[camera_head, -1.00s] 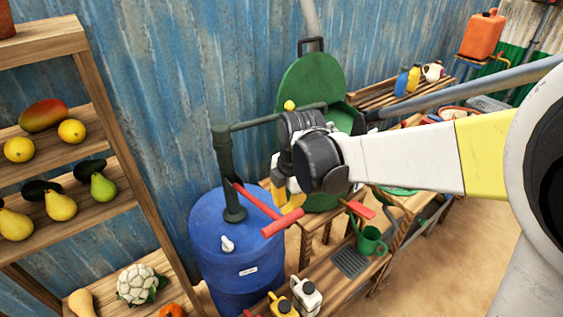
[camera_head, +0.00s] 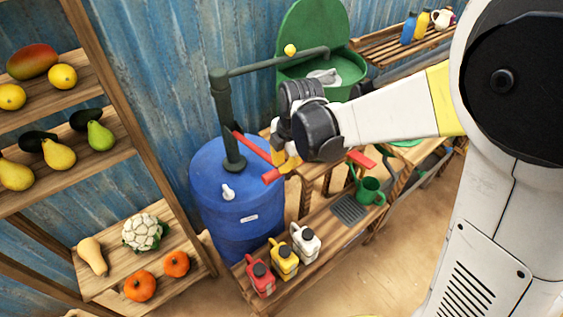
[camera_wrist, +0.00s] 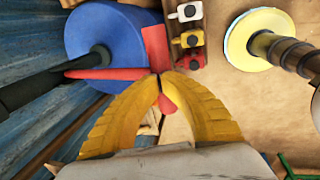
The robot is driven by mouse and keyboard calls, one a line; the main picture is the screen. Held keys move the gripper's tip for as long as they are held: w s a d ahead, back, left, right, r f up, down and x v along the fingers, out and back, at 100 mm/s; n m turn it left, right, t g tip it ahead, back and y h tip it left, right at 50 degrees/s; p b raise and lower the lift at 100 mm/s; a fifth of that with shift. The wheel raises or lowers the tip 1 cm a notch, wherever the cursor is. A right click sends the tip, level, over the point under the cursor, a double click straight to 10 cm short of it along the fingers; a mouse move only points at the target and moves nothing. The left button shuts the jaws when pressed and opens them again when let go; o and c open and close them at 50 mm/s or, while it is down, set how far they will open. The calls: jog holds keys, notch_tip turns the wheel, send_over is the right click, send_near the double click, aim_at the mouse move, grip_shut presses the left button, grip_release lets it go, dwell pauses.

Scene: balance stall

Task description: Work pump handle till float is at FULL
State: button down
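The dark green pump (camera_head: 226,110) stands upright on a blue drum (camera_head: 215,200), with a spout reaching right over a green basin (camera_head: 345,68). Its red handle (camera_head: 252,148) slants down to the right and ends in a red crossbar grip (camera_head: 271,177). My gripper (camera_head: 289,164) is at that grip. In the wrist view its yellow fingertips (camera_wrist: 159,78) come together over the crossbar, which shows on both sides of them (camera_wrist: 155,48). A small yellow ball (camera_head: 290,49) by the spout may be the float. I can read no FULL mark.
Red, yellow and white jugs (camera_head: 284,261) stand on the low bench right of the drum. A green watering can (camera_head: 369,190) is farther right. A wooden shelf (camera_head: 120,120) with produce stands at the left. A blue corrugated wall is close behind.

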notch_tip(320, 180, down, 17)
jog(key=s+t+y+b, duration=0.1)
jog(key=t+y+b, duration=0.2)
jog(key=b, duration=1.4)
jog(key=shift+d+r+t, duration=0.2)
jog(key=shift+d+t, duration=0.15)
jog(key=shift+t, duration=0.25)
jog(key=shift+r, duration=0.1)
